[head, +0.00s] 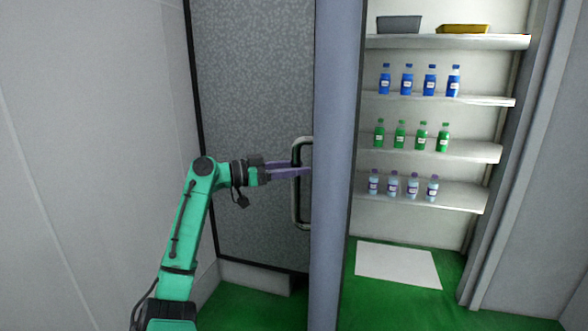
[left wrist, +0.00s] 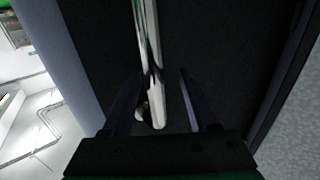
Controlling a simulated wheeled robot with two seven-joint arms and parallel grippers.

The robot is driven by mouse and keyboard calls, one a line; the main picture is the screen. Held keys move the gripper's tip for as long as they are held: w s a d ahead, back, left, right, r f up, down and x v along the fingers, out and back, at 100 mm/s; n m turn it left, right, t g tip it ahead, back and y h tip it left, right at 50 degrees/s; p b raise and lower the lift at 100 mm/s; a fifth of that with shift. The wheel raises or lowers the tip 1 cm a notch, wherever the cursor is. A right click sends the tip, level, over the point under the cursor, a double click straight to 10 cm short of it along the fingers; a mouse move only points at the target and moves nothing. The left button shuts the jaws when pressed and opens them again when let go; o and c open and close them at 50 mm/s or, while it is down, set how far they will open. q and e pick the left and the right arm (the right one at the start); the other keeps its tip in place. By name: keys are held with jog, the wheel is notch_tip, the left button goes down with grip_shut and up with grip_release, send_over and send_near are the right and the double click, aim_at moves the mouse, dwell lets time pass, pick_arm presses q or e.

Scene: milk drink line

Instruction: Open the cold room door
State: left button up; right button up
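The cold room door (head: 252,90) is a dark grey speckled panel with a blue-grey edge or post (head: 336,150) at its right. An opening shows to the right of that edge. The door's upright metal handle (head: 296,210) is a bracket-shaped bar. My left gripper (head: 302,170) is at the handle, its purple fingers at mid-height of the bar. In the left wrist view the handle bar (left wrist: 150,60) runs between the two spread fingers (left wrist: 157,95), with a gap on the right finger's side. My right gripper is not in view.
Through the opening, shelves (head: 450,42) hold blue-capped bottles (head: 407,82), green bottles (head: 400,136), pale bottles (head: 392,184), a grey bin (head: 399,25) and a yellow tray (head: 464,29). A white mat (head: 398,264) lies on the green floor (head: 245,307). A plain wall (head: 85,130) stands at left.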

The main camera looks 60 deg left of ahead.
pick_arm(q)
jog(key=b+v, duration=0.3)
jog(key=v, duration=1.1)
jog(key=shift+s, duration=0.35)
jog(key=shift+a+f, duration=0.1)
